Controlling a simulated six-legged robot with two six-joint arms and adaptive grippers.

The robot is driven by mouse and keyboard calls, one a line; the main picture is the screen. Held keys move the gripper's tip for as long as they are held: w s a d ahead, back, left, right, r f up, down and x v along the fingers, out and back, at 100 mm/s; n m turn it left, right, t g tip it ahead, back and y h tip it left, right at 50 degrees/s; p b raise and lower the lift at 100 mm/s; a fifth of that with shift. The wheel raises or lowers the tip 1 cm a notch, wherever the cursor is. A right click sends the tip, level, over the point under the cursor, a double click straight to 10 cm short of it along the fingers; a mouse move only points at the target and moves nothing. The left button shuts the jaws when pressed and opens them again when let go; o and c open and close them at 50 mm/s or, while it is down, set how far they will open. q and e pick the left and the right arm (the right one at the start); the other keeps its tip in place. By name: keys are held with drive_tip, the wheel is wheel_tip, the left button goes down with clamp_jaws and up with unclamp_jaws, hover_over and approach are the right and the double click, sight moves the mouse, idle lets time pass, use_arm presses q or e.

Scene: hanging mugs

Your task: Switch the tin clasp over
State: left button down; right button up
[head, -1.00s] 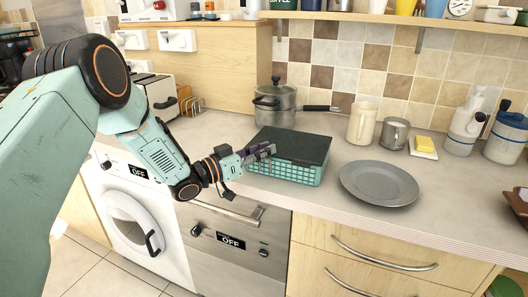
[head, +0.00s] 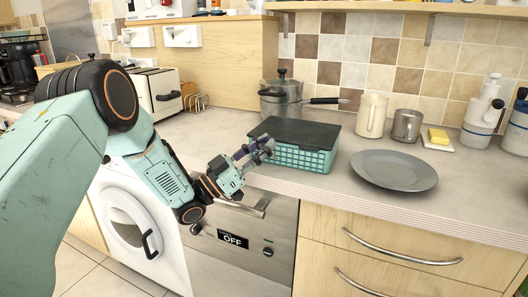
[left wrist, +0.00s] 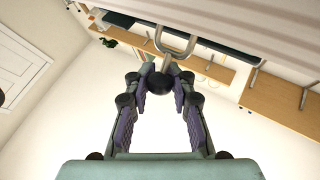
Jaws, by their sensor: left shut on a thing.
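The tin (head: 312,158) is a teal lattice-sided box with a dark flat lid (head: 295,131), standing at the counter's front edge. My left gripper (head: 268,146) is at the tin's left front corner, its fingers angled up and to the right. In the left wrist view, the left gripper (left wrist: 167,72) is shut with its fingertips around the stem of a grey U-shaped metal piece (left wrist: 176,45), which seems to be the tin clasp. A dark round knob shows by the fingertips. In the head view the fingers hide the clasp. My right gripper is not in view.
A grey plate (head: 394,170) lies right of the tin. A lidded pot (head: 283,101) stands behind it, with a cream jug (head: 371,115), a grey mug (head: 406,125) and a yellow block (head: 438,136) to the right. An oven (head: 240,240) is below the counter.

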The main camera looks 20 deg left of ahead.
use_arm(q)
drive_tip(key=shift+s+f, duration=0.1)
drive_tip(key=shift+f, duration=0.15)
idle(0.3)
drive_tip(key=c, duration=1.1)
unclamp_jaws()
drive_tip(key=shift+r, duration=0.1)
drive_tip(key=shift+c, duration=0.2)
drive_tip(key=v, duration=1.2)
